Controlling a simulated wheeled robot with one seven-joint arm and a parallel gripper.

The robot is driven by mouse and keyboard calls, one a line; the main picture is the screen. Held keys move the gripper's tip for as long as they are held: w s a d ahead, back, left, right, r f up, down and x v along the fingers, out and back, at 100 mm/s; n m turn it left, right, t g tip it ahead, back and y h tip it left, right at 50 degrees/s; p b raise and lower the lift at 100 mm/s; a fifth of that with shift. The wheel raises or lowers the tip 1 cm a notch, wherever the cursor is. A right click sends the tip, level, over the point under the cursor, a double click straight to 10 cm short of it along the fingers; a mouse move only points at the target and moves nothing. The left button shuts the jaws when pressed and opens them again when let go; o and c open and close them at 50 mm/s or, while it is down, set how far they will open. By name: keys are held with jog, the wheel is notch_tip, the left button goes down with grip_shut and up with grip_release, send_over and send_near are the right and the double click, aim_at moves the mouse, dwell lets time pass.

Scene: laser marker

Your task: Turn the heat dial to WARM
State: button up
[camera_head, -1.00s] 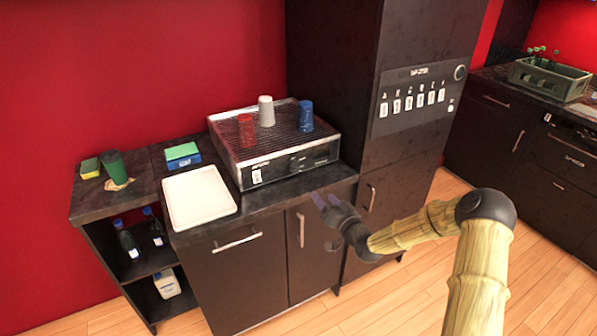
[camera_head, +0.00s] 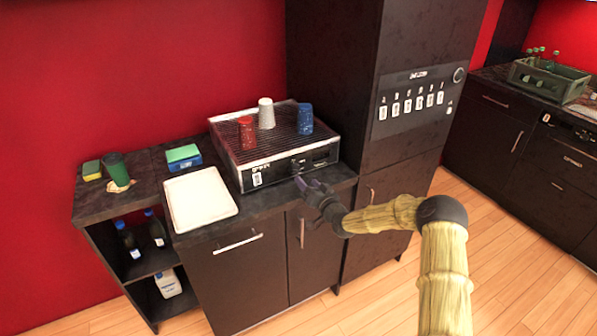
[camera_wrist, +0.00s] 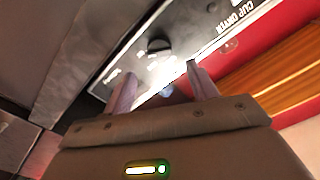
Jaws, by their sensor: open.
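The cup warmer (camera_head: 240,163) is a silver box with a dark grilled top on the counter. The heat dial (camera_wrist: 158,46) is a dark round knob on its front panel in the wrist view. In the head view the dial is too small to read. My gripper (camera_head: 303,184) is just in front of and below the panel. In the wrist view my gripper (camera_wrist: 160,82) is open and empty, its two fingers spread to either side below the dial and apart from it. The dial's setting and the WARM mark cannot be read.
Red (camera_head: 246,133), white (camera_head: 266,114) and blue (camera_head: 306,119) cups stand upside down on the grille. A white tray (camera_head: 200,198) lies to the left. A tall dark cabinet (camera_head: 405,170) with a labelled panel stands close on the right.

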aim_at(298, 172)
jog(key=shift+p+x, duration=0.45)
jog(key=shift+x, duration=3.1)
jog(key=c, duration=1)
